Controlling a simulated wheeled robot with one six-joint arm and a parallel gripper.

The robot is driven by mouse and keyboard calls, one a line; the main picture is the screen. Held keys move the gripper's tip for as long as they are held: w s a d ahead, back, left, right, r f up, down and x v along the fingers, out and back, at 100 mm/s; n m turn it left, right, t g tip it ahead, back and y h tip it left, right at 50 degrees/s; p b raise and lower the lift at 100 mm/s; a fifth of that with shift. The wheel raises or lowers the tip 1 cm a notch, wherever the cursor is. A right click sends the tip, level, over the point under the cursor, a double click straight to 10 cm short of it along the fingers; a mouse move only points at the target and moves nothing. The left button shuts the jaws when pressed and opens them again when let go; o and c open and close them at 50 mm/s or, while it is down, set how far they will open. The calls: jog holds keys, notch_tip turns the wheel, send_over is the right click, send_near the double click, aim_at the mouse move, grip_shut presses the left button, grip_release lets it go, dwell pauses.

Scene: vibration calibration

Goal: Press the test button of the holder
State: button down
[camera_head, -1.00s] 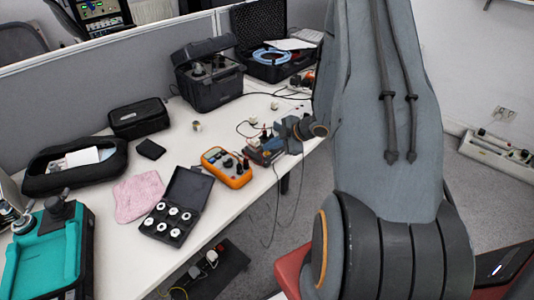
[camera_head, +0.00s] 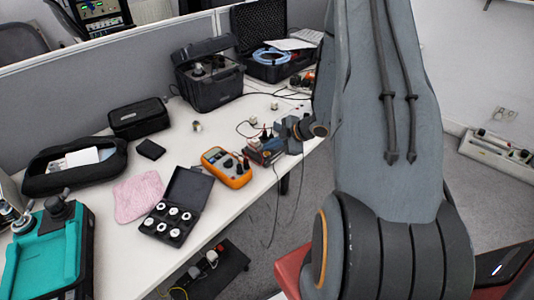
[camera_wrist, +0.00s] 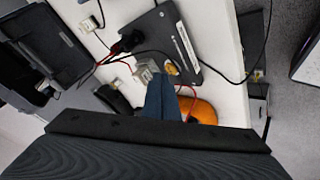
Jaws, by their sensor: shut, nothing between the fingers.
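A dark flat unit (camera_wrist: 163,45) with a white label strip lies near the table edge in the wrist view. A small grey block (camera_wrist: 146,69) and a round yellow-orange piece (camera_wrist: 171,68) are at its near end; I cannot tell which part is the holder or its test button. My gripper (camera_wrist: 161,82) is shut and empty, its blue fingers pointing at the grey block and partly covering it. Contact cannot be told. In the head view my gripper is mostly hidden among the small devices (camera_head: 266,152) at the table's right edge.
An orange multimeter (camera_head: 227,167) stands close beside; it also shows in the wrist view (camera_wrist: 199,110). Thin cables run around the devices and hang off the edge. A black case of white discs (camera_head: 170,219), a pink cloth (camera_head: 138,195) and black cases (camera_head: 208,75) occupy the white table (camera_head: 115,245).

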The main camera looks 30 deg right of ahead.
jog(key=shift+f, duration=0.1)
dwell(0.3)
jog(key=shift+f, duration=0.35)
jog(key=shift+r, duration=0.1)
jog(key=shift+r+p, duration=0.35)
dwell(0.4)
notch_tip(320, 180, up, 6)
jog(key=p, duration=0.5)
dwell(0.4)
